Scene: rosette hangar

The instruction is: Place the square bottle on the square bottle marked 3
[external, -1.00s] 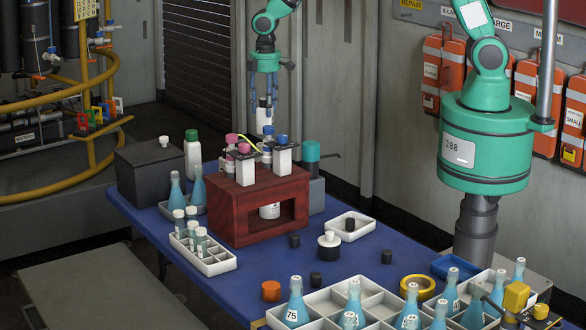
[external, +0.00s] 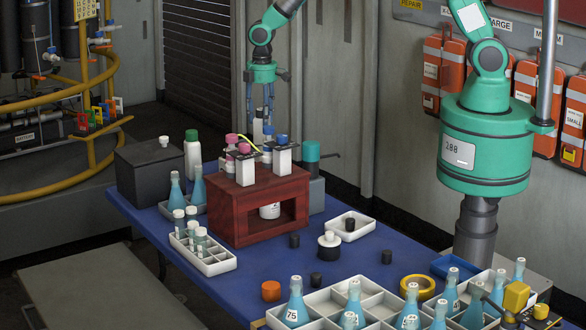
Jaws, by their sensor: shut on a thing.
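My gripper (external: 260,112) is shut on a pale square bottle (external: 258,131), upright just behind the bottles on the dark red wooden box (external: 262,214). Its lower part is hidden by those bottles, so I cannot tell whether it touches anything below. On the box stand white square bottles, one with a pink cap (external: 245,171) at front left and one with a blue cap (external: 282,160) at front right. More pink- and blue-capped bottles are partly hidden behind them. No mark 3 is readable.
A dark grey box (external: 150,184) and a green-capped white bottle (external: 193,160) stand left of the wooden box. A teal-topped container (external: 311,152) stands right of it. A vial rack (external: 215,262) and a tray of blue flasks (external: 330,300) are in front. Some blue table (external: 265,262) is clear.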

